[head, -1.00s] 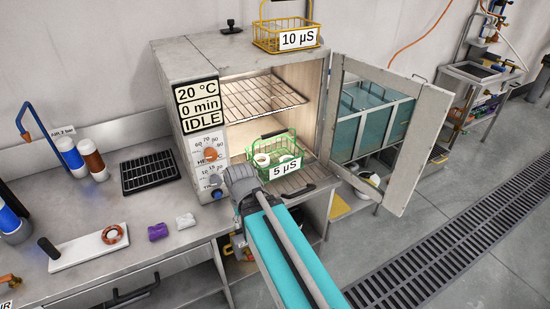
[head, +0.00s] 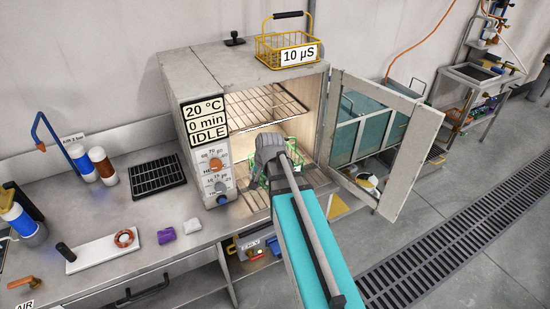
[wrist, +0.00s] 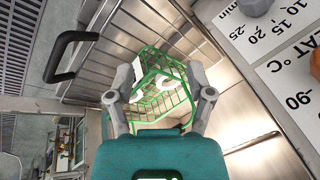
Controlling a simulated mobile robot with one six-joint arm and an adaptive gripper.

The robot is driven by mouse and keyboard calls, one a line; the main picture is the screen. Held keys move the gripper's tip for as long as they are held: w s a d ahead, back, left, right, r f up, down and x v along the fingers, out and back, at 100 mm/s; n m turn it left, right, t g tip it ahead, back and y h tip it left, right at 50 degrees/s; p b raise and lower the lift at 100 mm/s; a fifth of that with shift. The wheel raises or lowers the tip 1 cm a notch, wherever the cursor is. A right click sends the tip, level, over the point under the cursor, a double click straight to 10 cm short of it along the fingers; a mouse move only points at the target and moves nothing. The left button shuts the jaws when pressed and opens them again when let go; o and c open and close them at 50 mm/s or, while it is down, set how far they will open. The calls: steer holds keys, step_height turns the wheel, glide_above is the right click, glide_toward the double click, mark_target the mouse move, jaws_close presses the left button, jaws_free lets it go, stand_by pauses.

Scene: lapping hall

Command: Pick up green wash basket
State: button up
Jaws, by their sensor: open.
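The green wash basket (wrist: 160,92) stands inside the open oven, low down, with white round pieces in it. In the head view it is mostly hidden behind my gripper, and only bits of green wire (head: 263,173) show. My gripper (wrist: 167,68) is open, with one finger on each side of the basket in the wrist view. I cannot tell whether the fingers touch the wires. In the head view my gripper (head: 270,152) is at the oven opening, and its fingertips are hidden.
The oven (head: 196,76) reads 20 °C, 0 min, IDLE. Its door (head: 410,165) stands open at the right. A wire rack (head: 262,108) lies above the basket. A yellow basket (head: 283,48) marked 10 µS stands on the oven. A black handle (wrist: 60,58) shows in the wrist view.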

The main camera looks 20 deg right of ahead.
steer(key=w+d+r+m+t+p, duration=0.3)
steer(key=w+d+r+m+p, duration=0.4)
steer(key=d+r, duration=0.4)
steer(key=w+d+m, duration=0.1)
steer(key=d+m, duration=0.1)
steer(key=d, duration=0.1)
steer(key=shift+r+t, duration=0.15)
steer(key=shift+t, duration=0.15)
steer(key=shift+w, duration=0.1)
steer(key=b+x, duration=0.7)
steer(key=x, duration=0.1)
steer(key=shift+f, duration=0.35)
steer(key=shift+w+d, duration=0.1)
steer(key=shift+d, duration=0.05)
